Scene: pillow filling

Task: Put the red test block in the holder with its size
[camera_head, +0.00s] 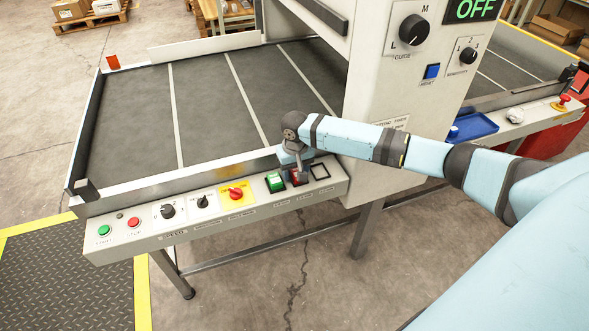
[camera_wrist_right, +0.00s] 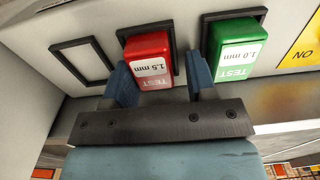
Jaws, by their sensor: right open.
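The red test block (camera_wrist_right: 147,47), labelled 1.5 mm, sits at the middle of three dark-framed holders on the front panel. In the head view the red block (camera_head: 300,178) is partly covered by my right gripper (camera_head: 297,163). In the right wrist view my right gripper (camera_wrist_right: 161,80) is open, with one finger on each side of the red block's near end. I cannot tell whether the fingers touch it. The green test block (camera_wrist_right: 236,44), labelled 1.0 mm, sits in the neighbouring holder. The third holder (camera_wrist_right: 82,62) is an empty frame; it also shows in the head view (camera_head: 320,171). My left gripper is out of view.
Along the same panel are a yellow-plated red switch (camera_head: 236,193), black knobs (camera_head: 167,211), a red button (camera_head: 134,222) and a green button (camera_head: 103,230). The conveyor belt (camera_head: 200,105) behind is bare. A blue tray (camera_head: 470,127) stands right of the machine housing.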

